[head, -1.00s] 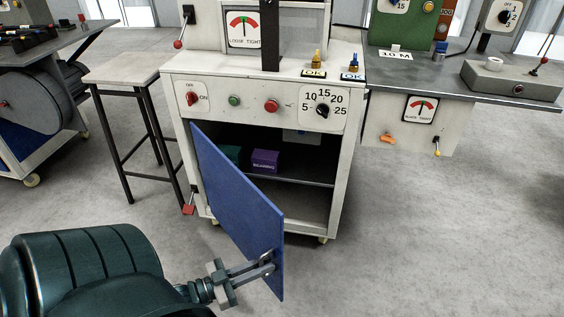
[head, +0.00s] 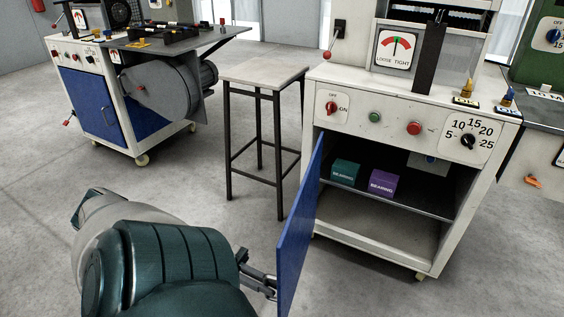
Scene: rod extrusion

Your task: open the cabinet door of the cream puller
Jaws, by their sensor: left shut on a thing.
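The cream puller (head: 352,107) stands at the right, with a dial, knobs and buttons on its front. Its blue cabinet door (head: 300,236) is swung wide open on the left side and is seen nearly edge-on. My left gripper (head: 268,285) is at the door's outer edge, low in the picture, shut on the door's handle; the handle itself is mostly hidden. Inside the cabinet, a green box (head: 345,172) and a purple box (head: 383,183) sit on the shelf. My right gripper is not in view.
A stool (head: 262,76) stands left of the cream puller, behind the door. Another machine with a blue door (head: 103,104) stands at the far left. A green machine (head: 541,62) is at the right edge. The floor at left and in front is clear.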

